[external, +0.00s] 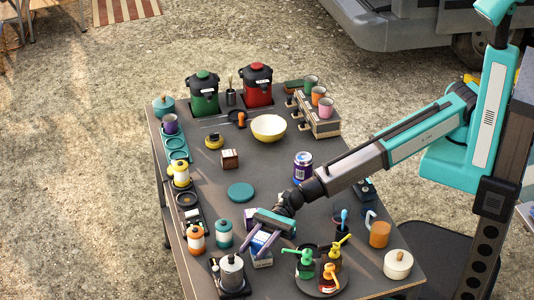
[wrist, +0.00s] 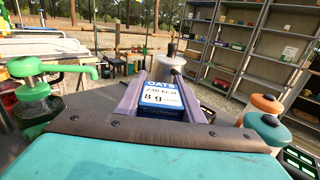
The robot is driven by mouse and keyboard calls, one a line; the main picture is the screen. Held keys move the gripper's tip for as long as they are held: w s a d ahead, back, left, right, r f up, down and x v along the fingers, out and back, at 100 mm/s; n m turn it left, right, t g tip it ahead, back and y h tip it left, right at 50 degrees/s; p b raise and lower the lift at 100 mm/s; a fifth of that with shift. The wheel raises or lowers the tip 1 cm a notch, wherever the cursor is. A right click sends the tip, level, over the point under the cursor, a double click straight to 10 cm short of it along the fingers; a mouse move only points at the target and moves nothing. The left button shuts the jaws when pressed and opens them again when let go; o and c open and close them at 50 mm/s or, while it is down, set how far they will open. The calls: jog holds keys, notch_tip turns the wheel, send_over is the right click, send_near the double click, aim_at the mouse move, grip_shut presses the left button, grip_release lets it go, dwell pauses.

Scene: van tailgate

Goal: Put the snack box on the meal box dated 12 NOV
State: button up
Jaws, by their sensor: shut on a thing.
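My gripper (external: 260,246) is low over the front middle of the table in the external view. It is shut on a blue and white box (wrist: 160,95), which looks like the snack box. In the wrist view this box sits between the two grey-purple fingers, and its label reads OATS, 248 kcal, 8 g. In the external view part of the box (external: 263,262) shows below the fingers; I cannot tell whether it touches the table. A small brown box with a pale label (external: 229,159) stands mid-table. No 12 NOV date is legible, so I cannot single out that meal box.
A round tray with pump bottles (external: 306,263) is close on the right. A teal disc (external: 240,192) lies behind. The table's centre has bare room.

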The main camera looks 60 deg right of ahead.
aim_at(257, 245)
jog(key=o, duration=1.1)
jog(key=shift+r+p, duration=0.15)
jog(key=shift+p, duration=0.15)
jog(key=shift+d+b, duration=0.55)
jog(key=shift+d, duration=0.9)
jog(key=shift+d+r, duration=0.15)
jog(key=shift+r, duration=0.05)
jog(key=shift+r+b, duration=0.8)
jog(key=shift+r, duration=2.45)
